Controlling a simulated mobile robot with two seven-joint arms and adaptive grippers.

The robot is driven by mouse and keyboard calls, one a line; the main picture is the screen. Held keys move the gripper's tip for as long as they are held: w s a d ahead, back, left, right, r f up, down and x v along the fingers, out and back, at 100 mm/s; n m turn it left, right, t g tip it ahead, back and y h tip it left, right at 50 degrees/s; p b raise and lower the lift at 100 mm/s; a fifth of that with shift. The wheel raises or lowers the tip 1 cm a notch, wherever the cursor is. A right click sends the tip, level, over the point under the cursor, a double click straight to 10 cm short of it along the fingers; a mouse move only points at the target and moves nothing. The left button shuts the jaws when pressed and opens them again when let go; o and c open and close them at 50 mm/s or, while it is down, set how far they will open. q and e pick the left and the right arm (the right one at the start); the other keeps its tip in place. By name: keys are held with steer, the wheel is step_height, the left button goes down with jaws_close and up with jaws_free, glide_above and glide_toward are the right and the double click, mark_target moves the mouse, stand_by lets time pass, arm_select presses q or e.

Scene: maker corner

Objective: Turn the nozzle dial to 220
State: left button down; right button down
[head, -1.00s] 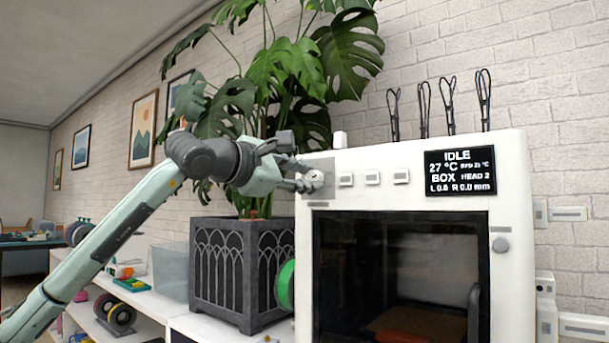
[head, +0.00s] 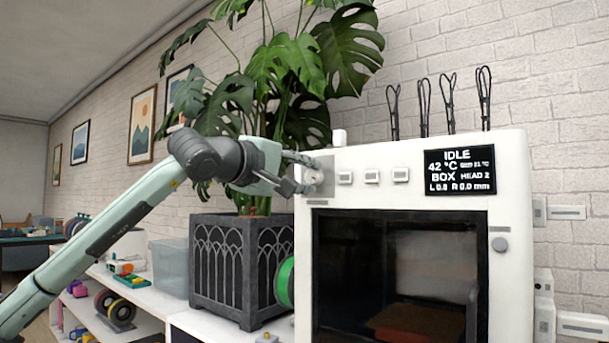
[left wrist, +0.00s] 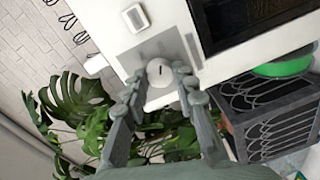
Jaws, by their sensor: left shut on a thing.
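The nozzle dial (head: 315,177) is a small pale round knob on a grey plate at the upper left of the white printer's front. In the left wrist view the dial (left wrist: 160,70) shows a dark pointer mark and sits between the fingertips. My left gripper (head: 303,182) is shut on the dial, with its fingers on either side in the left wrist view (left wrist: 158,86). The printer's display (head: 460,172) reads IDLE, 42 °C, BOX, HEAD 2. The dial's scale numbers cannot be read. My right gripper is not in view.
Square buttons (head: 372,177) sit right of the dial. The printer's dark window (head: 400,270) is below. A potted plant (head: 245,270) stands close left of the printer, its leaves behind my left arm. A green spool (head: 286,282) is between pot and printer.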

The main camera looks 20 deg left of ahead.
arm_select(q)
steer(key=shift+m, duration=0.5)
steer(key=c, duration=1.2)
jaws_free()
steer(key=shift+s, duration=0.1)
steer(key=v, duration=1.1)
steer(key=shift+s, duration=0.4)
steer(key=shift+a, duration=0.15)
